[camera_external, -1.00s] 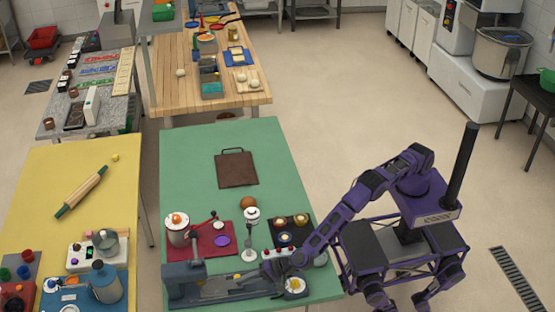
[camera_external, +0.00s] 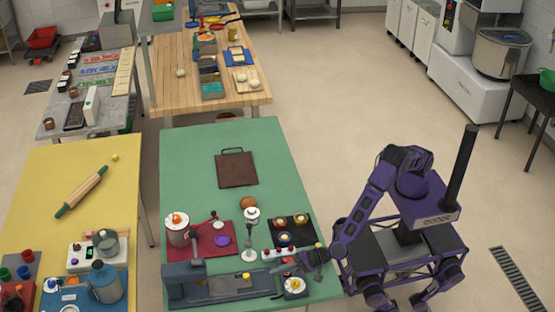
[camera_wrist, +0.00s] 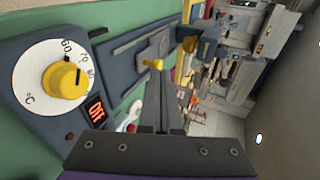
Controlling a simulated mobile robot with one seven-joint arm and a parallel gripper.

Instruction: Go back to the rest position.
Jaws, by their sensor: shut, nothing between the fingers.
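My gripper (camera_external: 284,262) is shut and empty. It hangs over the near right part of the green table (camera_external: 205,148), above the right end of a blue-grey device (camera_external: 182,290). In the wrist view my two fingers (camera_wrist: 160,92) lie together with nothing between them. My forearm runs from the gripper to the right, toward my base beside the table. A small yellow knob (camera_external: 246,276) stands on the device, left of my gripper. A white temperature dial with a yellow knob (camera_wrist: 66,80) shows in the wrist view, beside a small red display (camera_wrist: 95,122).
A white stand (camera_external: 250,240), a red mat with a pot (camera_external: 178,230) and a brown board (camera_external: 237,170) are farther off.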

